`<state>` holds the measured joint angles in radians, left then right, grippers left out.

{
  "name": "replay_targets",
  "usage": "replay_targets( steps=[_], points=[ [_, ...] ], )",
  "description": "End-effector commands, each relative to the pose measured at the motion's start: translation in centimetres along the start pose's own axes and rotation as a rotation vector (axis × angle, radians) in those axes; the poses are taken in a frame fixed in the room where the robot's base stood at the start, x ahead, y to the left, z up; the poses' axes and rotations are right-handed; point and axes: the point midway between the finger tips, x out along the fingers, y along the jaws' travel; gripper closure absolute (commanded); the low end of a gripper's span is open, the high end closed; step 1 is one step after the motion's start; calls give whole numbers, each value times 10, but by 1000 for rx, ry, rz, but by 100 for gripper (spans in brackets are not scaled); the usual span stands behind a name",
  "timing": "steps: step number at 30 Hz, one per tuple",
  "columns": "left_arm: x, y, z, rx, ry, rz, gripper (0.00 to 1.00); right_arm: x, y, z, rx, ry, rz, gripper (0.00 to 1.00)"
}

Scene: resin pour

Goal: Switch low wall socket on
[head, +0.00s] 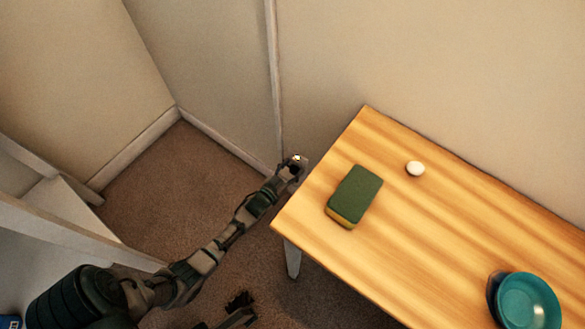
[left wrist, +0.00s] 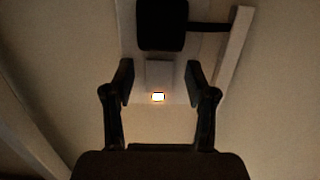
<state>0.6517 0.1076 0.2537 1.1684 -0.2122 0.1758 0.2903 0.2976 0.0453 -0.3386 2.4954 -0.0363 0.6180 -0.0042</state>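In the left wrist view a pale wall socket plate (left wrist: 160,72) lies ahead, between my left gripper's fingertips. A small rectangle (left wrist: 158,97) at its lower part glows white with an orange rim. A black block (left wrist: 162,22) is just above the plate, with a dark bar running right from it. My left gripper (left wrist: 160,80) is open, with a finger on each side of the plate. I cannot tell whether it touches. In the head view my left gripper (head: 296,163) is low by the wall, beside the table's left corner, and hides the socket.
The wooden table (head: 420,240) stands right of my left gripper. On it are a green and yellow sponge (head: 355,195), a small white round object (head: 415,168) and a teal bowl (head: 528,302). White shelving (head: 60,215) is at left. Brown carpet is clear near the corner. A dark, unclear part shows at the bottom edge.

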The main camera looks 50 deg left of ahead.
Motion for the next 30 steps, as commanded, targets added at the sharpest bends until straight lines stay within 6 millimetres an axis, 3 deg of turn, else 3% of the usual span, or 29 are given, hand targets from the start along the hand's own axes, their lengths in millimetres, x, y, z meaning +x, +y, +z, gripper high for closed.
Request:
replay_targets(
  steps=[7,21,30],
  points=[
    [-9,0,0,0,1,0,44,1,-1,-5,-1,7,-1,100],
    [-102,0,3,-1,-3,0,44,1,-1,-4,-1,5,-1,100],
    [-120,0,2,-1,-2,0,44,1,-1,-4,-1,5,-1,100]
  ],
)
